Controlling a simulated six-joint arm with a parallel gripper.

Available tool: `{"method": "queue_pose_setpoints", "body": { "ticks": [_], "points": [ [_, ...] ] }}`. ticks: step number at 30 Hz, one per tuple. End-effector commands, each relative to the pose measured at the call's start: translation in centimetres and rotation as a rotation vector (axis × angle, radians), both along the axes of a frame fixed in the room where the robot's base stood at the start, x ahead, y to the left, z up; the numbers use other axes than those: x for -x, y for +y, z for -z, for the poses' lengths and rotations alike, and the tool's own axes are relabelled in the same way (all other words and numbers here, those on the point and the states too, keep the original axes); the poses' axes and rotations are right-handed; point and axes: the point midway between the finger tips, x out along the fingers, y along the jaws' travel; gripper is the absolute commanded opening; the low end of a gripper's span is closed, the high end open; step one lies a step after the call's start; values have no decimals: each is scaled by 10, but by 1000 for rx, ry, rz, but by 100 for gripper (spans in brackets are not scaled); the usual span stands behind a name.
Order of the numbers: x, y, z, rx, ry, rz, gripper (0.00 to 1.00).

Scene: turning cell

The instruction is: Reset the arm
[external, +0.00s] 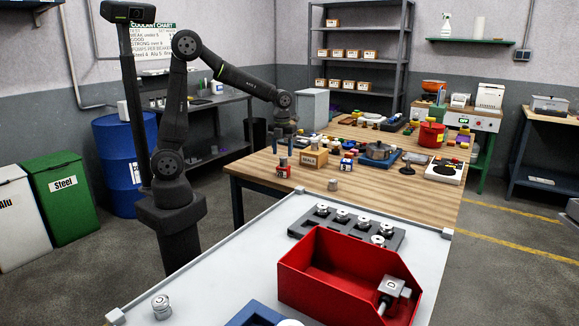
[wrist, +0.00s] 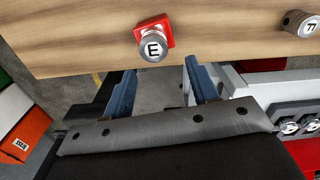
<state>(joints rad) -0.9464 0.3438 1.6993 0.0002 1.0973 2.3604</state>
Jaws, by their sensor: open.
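My arm stands on its dark base at the left in the external view, bent at the elbow and reaching right over the wooden table. My gripper (external: 283,136) hangs over the near part of that table. In the wrist view my gripper (wrist: 157,78) shows two blue fingers spread apart with nothing between them. A red block with a metal part marked E (wrist: 153,46) stands on the wood just beyond the fingertips. Another metal part marked F (wrist: 299,23) is at the upper right of the wrist view.
The wooden table (external: 250,170) holds many small items and a pot (external: 378,151). In front, a white table (external: 225,270) carries a red bin (external: 335,268), a grey tray with metal parts (external: 340,226) and a lone metal part (external: 161,306). A blue drum (external: 122,160) stands behind my arm.

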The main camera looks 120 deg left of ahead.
Motion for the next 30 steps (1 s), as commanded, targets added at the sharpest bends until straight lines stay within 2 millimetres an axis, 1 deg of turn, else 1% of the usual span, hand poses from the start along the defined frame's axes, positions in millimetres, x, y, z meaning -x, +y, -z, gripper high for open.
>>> {"method": "queue_pose_setpoints", "body": {
  "ticks": [1,3,17,30],
  "points": [
    [-5,-9,-6,-2,-2,5,54],
    [-9,-20,-13,-2,-2,5,54],
    [-40,-93,-61,-2,-2,5,54],
    [-99,-58,-48,1,1,18,54]
  ]
}}
